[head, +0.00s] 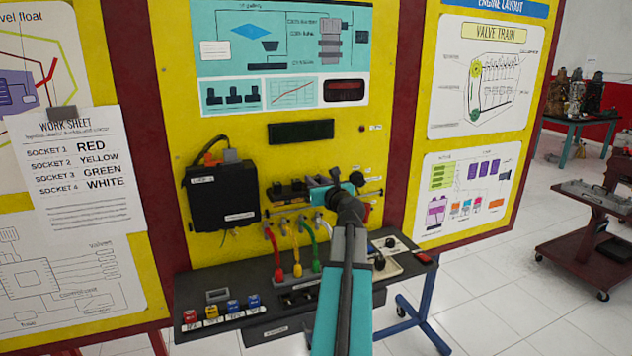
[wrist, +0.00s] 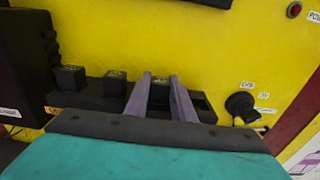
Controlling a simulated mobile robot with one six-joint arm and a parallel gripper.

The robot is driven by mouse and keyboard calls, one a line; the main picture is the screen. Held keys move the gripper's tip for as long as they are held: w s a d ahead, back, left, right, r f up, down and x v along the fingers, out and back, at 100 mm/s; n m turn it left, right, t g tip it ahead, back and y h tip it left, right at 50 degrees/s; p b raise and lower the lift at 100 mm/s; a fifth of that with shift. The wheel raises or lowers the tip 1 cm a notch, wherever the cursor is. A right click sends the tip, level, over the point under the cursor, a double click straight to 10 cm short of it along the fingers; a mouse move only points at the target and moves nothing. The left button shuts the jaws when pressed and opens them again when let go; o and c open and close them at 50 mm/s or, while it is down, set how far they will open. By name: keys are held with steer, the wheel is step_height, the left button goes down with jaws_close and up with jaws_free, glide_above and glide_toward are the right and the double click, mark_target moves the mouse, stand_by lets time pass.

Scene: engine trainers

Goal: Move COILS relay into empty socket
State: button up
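In the wrist view, three black relay blocks stand in a row on a dark socket rail (wrist: 90,101): a left one (wrist: 68,79), a middle one (wrist: 115,83) and a right one (wrist: 160,83). The two grey fingers of my gripper (wrist: 160,92) are apart, with the right block showing between their tips. I cannot tell whether they touch it. The rail to the right of the fingers (wrist: 200,101) carries no block. Labels naming the COILS relay are not readable. In the head view the rail (head: 290,191) is partly hidden behind my gripper and arm.
A black box (head: 222,195) hangs left of the rail. Coloured hoses (head: 297,250) and a dark shelf (head: 245,318) with small coloured blocks lie below. In the wrist view a black knob (wrist: 240,104) sticks out on the right.

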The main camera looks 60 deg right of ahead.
steer(key=shift+o, duration=0.7)
steer(key=shift+r+p+v, duration=0.25)
steer(key=shift+p+v, duration=0.2)
steer(key=shift+v, duration=0.7)
steer(key=shift+r+p+v, duration=0.25)
steer(key=shift+p+v, duration=0.15)
steer(key=shift+v, duration=0.75)
steer(key=shift+r, duration=0.1)
step_height(320, 180, up, 7)
steer(key=p, duration=0.7)
steer(key=o, duration=0.5)
steer(key=shift+o, duration=0.2)
steer(key=shift+a, duration=0.1)
